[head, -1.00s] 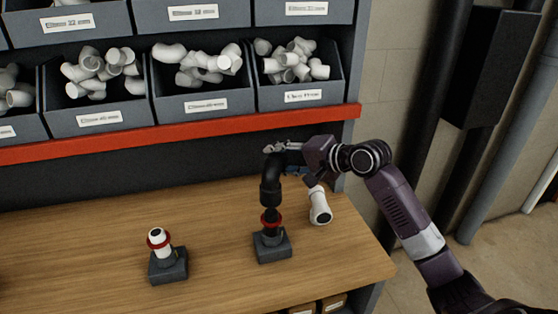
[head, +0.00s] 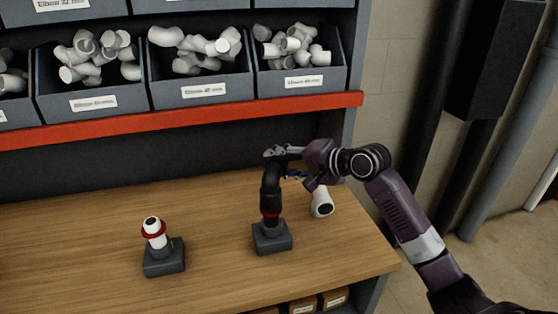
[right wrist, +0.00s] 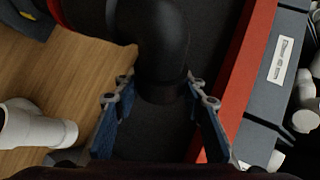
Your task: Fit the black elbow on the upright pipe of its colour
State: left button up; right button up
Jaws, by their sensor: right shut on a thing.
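The black elbow (head: 271,183) is held by my right gripper (head: 284,165) above the right-hand block. Its lower mouth is over the top of the black upright pipe (head: 270,220) and reaches down to about the red ring on it; how far it is seated I cannot tell. In the right wrist view the elbow (right wrist: 164,40) has its other end between the two blue-padded fingers of the gripper (right wrist: 160,112). The white upright pipe (head: 153,231) with a red ring stands in a grey block to the left. My left gripper is not in view.
A white fitting (head: 321,203) lies on the table (head: 212,232) just right of the black pipe, below my right arm. Bins (head: 200,90) of white fittings stand behind a red shelf edge (head: 180,120). The table between the two blocks is clear.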

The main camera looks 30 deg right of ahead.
jog(key=shift+f, duration=0.35)
jog(key=o, duration=1.3)
jog(key=shift+c, duration=0.2)
jog(key=v, duration=1.2)
